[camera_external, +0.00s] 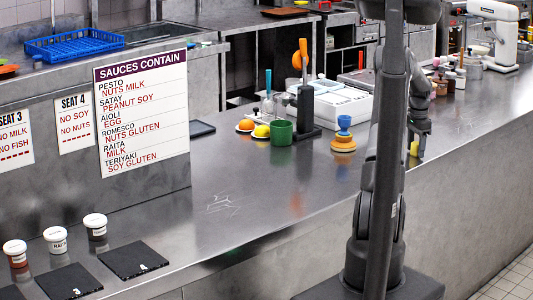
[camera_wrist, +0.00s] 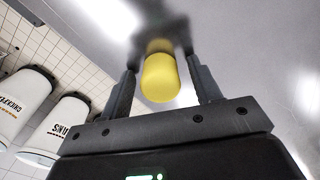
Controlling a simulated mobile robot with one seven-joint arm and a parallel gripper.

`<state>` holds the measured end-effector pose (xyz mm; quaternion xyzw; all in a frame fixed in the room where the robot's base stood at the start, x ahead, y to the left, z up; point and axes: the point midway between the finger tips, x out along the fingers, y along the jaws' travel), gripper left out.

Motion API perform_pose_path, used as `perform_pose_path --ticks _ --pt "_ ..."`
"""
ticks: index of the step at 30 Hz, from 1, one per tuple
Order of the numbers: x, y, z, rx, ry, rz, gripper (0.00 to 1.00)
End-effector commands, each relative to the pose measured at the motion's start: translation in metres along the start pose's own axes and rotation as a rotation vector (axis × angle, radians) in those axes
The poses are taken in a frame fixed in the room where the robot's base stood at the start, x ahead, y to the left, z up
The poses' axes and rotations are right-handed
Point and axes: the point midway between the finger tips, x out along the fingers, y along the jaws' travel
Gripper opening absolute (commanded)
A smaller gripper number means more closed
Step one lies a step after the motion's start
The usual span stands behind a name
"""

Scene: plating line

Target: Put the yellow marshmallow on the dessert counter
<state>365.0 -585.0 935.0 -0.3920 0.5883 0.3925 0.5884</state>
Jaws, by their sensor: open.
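The yellow marshmallow (camera_wrist: 161,78) sits between the two fingers of my gripper (camera_wrist: 162,88) in the wrist view, with a gap visible on each side. Its reflection shows on the shiny steel surface beyond it. In the external view, a small yellow piece (camera_external: 414,149) shows near the counter's front edge, at the end of my arm. My gripper (camera_external: 416,153) is low at that edge, small and partly merged with the dark arm. The fingers are open. I cannot tell which part of the steel counter (camera_external: 270,215) is the dessert counter.
A blue and orange stack (camera_external: 343,140), a green cup (camera_external: 280,133) and a white container (camera_external: 340,106) stand left of my arm. Slate boards (camera_external: 134,259) and small tubs (camera_external: 95,225) lie front left. The counter's middle is clear.

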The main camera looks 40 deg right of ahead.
Motion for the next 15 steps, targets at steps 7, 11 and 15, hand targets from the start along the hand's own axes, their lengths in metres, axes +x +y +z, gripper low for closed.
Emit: perform_pose_path --ticks 7,11,15 --pt "-0.041 -0.001 0.0 -0.001 0.003 -0.004 0.58" --pt "-0.07 -0.001 -0.001 0.0 0.004 -0.004 0.58" --pt "-0.096 -0.001 0.0 -0.001 0.003 -0.003 0.58"
